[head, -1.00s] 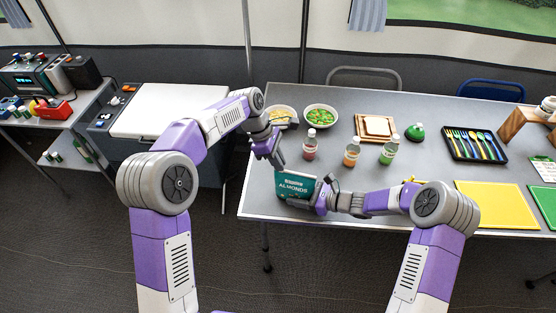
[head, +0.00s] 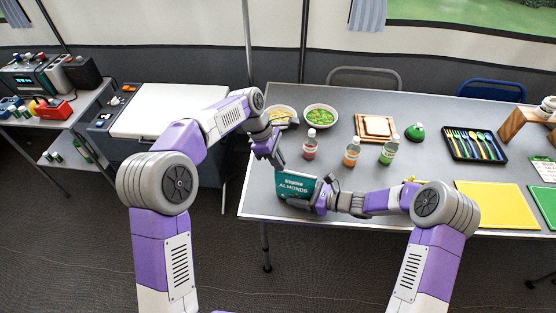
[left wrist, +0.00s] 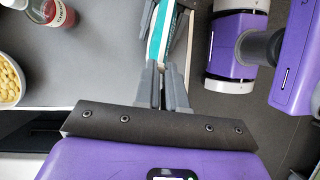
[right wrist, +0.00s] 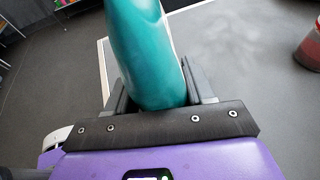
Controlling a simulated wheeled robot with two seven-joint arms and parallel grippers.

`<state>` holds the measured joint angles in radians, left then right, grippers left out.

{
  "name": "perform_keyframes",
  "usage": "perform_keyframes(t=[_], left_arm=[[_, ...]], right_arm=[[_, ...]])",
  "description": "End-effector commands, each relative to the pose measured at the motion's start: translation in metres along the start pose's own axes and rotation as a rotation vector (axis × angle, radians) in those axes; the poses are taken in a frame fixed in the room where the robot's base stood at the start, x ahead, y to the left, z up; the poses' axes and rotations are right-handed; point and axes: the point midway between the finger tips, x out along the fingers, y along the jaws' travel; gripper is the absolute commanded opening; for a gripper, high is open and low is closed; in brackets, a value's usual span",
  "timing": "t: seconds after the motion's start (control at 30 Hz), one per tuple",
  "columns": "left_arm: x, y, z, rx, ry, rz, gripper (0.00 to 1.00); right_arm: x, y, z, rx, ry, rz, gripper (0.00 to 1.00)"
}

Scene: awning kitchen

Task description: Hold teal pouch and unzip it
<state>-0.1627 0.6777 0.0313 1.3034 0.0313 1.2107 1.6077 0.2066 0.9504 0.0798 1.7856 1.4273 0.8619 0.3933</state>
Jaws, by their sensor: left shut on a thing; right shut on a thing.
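The teal pouch (head: 295,184), with "ALMONDS" in white letters, stands upright near the table's front left edge. My left gripper (head: 276,163) comes down from above and is shut on the pouch's top left corner. In the left wrist view the pouch (left wrist: 163,32) shows edge-on between the fingers (left wrist: 163,85). My right gripper (head: 305,202) is shut on the pouch's lower right part from the side. In the right wrist view the teal pouch (right wrist: 145,55) fills the space between the fingers (right wrist: 158,90). I cannot make out the zip or its slider.
Bottles with red (head: 310,146), orange (head: 351,153) and green (head: 389,150) contents stand behind the pouch. Two bowls of food, one of them green (head: 320,117), sit at the back left. A yellow mat (head: 495,204) lies at the right. The table's front edge is close to the pouch.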

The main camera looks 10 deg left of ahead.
Motion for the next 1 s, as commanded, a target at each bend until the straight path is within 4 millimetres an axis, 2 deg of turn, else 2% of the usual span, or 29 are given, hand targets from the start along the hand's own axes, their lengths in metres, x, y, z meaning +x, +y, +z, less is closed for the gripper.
perform_keyframes(t=[0.17, 0.4, 0.5, 0.63, 0.9, 0.93, 1.0], left_arm=[[0.004, -0.001, 0.009, 0.003, 0.000, -0.006, 0.00], [0.025, -0.001, 0.060, 0.006, 0.001, -0.005, 0.00], [0.032, 0.000, 0.075, 0.004, 0.001, -0.003, 0.00], [0.034, 0.000, 0.082, 0.000, 0.001, -0.001, 0.00], [0.034, 0.000, 0.083, 0.000, -0.001, 0.000, 0.00], [0.034, 0.000, 0.083, 0.000, -0.001, 0.000, 0.14], [0.034, 0.000, 0.083, 0.000, -0.001, 0.000, 0.25]], right_arm=[[-0.001, -0.002, 0.000, 0.004, 0.000, -0.005, 0.28], [-0.001, -0.001, 0.000, 0.002, -0.001, -0.004, 0.28], [0.000, -0.001, 0.001, 0.001, -0.001, -0.003, 0.28], [0.000, -0.001, 0.001, 0.000, -0.001, -0.002, 0.28], [0.001, 0.000, 0.001, -0.002, -0.001, 0.001, 0.28], [0.001, 0.000, 0.001, -0.002, -0.002, 0.002, 0.28], [0.001, 0.000, 0.001, -0.002, -0.002, 0.002, 0.28]])
